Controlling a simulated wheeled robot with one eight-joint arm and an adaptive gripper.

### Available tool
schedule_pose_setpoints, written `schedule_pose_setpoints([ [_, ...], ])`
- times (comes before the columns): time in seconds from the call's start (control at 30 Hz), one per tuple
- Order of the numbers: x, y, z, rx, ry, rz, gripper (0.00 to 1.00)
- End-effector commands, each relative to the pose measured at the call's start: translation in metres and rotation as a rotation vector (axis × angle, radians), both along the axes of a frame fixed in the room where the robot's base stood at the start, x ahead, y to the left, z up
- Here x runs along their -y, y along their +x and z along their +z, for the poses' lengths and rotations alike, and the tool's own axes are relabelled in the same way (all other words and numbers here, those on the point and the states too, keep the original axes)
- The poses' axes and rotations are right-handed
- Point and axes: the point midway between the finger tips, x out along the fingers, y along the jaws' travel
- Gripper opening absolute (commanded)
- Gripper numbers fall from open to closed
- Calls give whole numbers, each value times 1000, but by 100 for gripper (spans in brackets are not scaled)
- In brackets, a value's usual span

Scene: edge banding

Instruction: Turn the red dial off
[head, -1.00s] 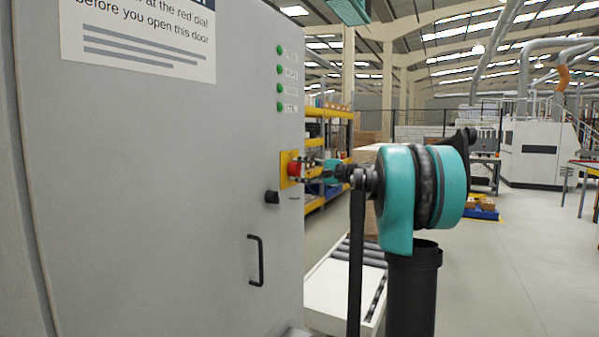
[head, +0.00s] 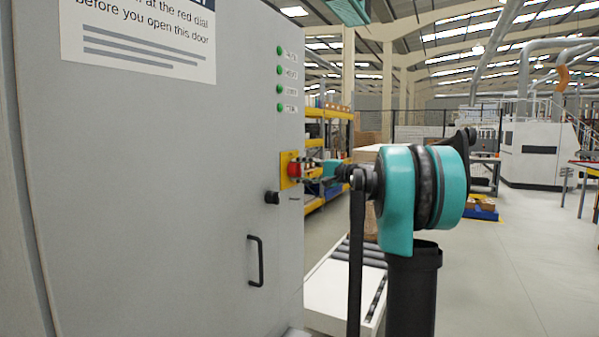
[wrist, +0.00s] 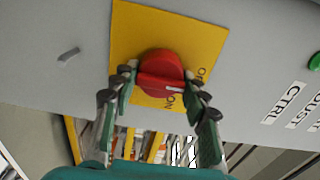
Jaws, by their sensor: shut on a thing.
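The red dial (wrist: 162,72) sits on a yellow plate (wrist: 190,30) on the grey cabinet door. In the wrist view its grip bar carries a white mark that points toward the right, between the printed words near the plate's lower right. My gripper (wrist: 162,82) has one finger on each side of the dial's bar and is shut on it. In the head view the red dial (head: 294,170) and yellow plate (head: 284,181) show at the cabinet's right edge, with my gripper (head: 304,170) at the dial, small and partly unclear.
The grey cabinet (head: 150,200) has a black handle (head: 256,262) and a black knob (head: 272,197) below the dial. Several green lamps (head: 280,71) sit above it. A roller conveyor (head: 345,285) stands behind my arm. Open floor lies to the right.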

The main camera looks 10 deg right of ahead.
Motion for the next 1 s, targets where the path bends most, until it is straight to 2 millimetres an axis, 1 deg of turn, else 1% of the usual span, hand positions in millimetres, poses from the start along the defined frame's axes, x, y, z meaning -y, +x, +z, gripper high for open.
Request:
schedule_pose_setpoints([
  [0.13,0,-1,-1,0,-4,1,15],
  [0.17,0,-1,-1,-1,-3,1,48],
  [0.3,0,0,-1,0,-2,1,65],
  [0.57,0,0,-1,-1,-1,0,66],
  [0.67,3,-2,0,-1,-1,0,66],
  [0.77,11,-7,0,-1,-1,-1,66],
  [0.87,25,-17,-1,-1,-1,-3,66],
  [1.0,49,-34,-1,-1,-1,-4,66],
])
